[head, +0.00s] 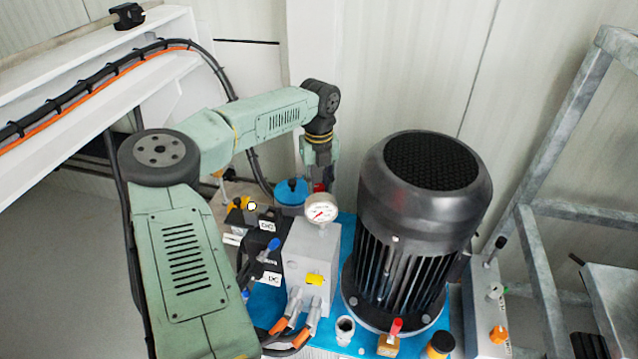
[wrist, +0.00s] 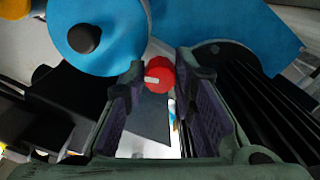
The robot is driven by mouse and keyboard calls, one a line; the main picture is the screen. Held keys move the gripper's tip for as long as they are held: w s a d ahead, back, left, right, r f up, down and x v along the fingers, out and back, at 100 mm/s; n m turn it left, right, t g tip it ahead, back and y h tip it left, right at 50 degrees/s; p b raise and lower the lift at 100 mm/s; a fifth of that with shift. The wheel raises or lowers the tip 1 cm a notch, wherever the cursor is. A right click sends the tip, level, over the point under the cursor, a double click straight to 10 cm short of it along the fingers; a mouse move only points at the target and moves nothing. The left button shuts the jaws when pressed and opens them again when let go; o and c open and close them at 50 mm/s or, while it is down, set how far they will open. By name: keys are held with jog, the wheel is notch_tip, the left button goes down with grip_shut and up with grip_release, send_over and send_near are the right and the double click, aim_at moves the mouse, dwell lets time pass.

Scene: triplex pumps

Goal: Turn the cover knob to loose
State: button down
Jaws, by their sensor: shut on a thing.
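The knob is a small red round one with a white mark, in the middle of the wrist view (wrist: 159,75). The white mark lies nearly level, towards the left of the knob. In the head view only a little red of the knob (head: 319,187) shows under my gripper (head: 321,172). In the wrist view the two fingertips of my gripper (wrist: 162,70) stand on either side of the knob and are shut on it. No label beside the knob can be read.
A round blue cap with a black centre (head: 291,191) sits close left of the knob. A pressure gauge (head: 321,209) stands just in front. A large black motor (head: 416,220) rises to the right. Black valve blocks (head: 268,245) and cables crowd the left.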

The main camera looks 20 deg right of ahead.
aim_at(319, 185)
dwell(0.4)
jog(key=c, duration=1.3)
grip_release()
jog(key=shift+r, duration=0.1)
notch_tip(319, 185, up, 12)
jog(key=shift+f, duration=0.1)
